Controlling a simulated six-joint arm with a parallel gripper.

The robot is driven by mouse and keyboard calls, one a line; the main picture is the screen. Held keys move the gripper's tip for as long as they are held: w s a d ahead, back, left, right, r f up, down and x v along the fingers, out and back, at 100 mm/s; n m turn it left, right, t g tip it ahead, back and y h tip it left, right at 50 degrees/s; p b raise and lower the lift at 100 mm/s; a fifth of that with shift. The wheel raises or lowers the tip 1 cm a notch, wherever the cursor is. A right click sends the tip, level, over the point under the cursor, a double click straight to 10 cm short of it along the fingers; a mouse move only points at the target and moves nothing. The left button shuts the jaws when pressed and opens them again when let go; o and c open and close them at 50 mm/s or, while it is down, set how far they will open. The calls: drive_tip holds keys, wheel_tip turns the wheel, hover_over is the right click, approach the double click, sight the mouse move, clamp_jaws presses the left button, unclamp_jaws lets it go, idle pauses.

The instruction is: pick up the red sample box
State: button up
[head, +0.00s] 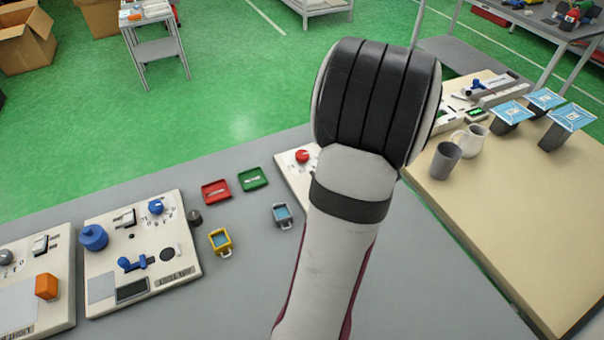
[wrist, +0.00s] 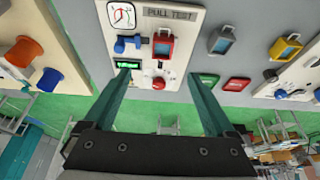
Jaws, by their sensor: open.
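The red sample box (wrist: 163,46) is small and has a handle. It sits on a white panel marked PULL TEST (wrist: 185,18) in the wrist view. My gripper (wrist: 157,75) is open, its two teal fingers wide apart and nothing between them. The box appears beyond the fingertips, roughly centred between them. In the head view my arm covers the box and most of that panel, and the gripper itself is hidden.
Grey (head: 283,215) and yellow (head: 220,241) boxes, plus flat red (head: 216,192) and green (head: 252,179) trays, lie on the bench. A cup (head: 444,161) and jug (head: 468,140) stand right.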

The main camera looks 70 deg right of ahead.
drive_tip(key=x, duration=1.3)
drive_tip(key=shift+w+f, duration=0.25)
drive_tip(key=shift+w, duration=0.15)
clamp_jaws()
drive_tip(key=shift+r, duration=0.15)
